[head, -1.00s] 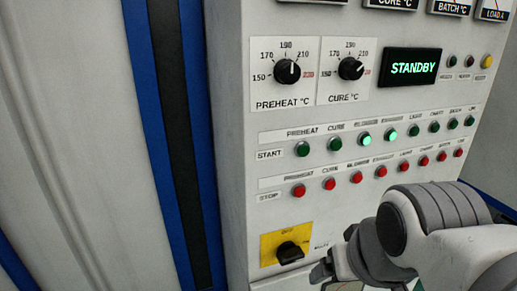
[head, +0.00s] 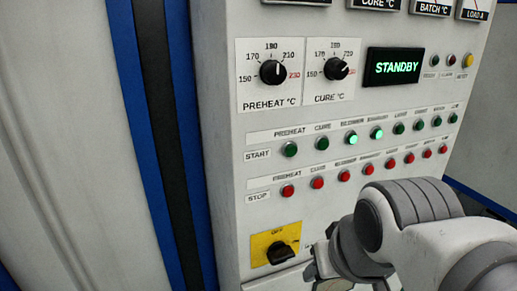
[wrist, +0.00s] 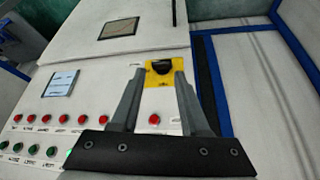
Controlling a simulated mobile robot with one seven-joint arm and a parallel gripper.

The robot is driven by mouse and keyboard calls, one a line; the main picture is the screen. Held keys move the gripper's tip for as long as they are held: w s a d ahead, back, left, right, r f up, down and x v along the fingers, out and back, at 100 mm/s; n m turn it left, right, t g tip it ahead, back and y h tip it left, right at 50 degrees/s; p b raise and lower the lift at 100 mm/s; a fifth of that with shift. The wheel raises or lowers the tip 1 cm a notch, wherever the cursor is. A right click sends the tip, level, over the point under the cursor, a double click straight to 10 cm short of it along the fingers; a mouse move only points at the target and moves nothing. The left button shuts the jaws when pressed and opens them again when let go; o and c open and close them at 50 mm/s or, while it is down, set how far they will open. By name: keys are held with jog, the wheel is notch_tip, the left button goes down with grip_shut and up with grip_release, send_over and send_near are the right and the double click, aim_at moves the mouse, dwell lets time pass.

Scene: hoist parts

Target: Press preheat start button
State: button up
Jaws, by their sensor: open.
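The green preheat start button (head: 290,149) is the leftmost of the START row on the white control panel (head: 225,120). It is unlit. The red preheat stop button (head: 287,190) sits right below it. My gripper (head: 314,264) is at the lower part of the panel, right of the yellow selector switch and below both button rows. In the wrist view my gripper (wrist: 159,76) is open and empty, its fingers pointing toward the yellow switch plate, with a red button (wrist: 154,119) showing between them. The preheat start button is hidden behind the gripper body there.
The yellow selector switch (head: 281,253) is close to my fingers. Two start buttons, blower (head: 351,138) and exhaust (head: 377,133), glow. The display (head: 394,67) reads STANDBY. Knobs for preheat (head: 272,71) and cure (head: 336,68) are above. A blue-framed wall stands left.

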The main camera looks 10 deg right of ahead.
grip_shut()
dwell(1.4)
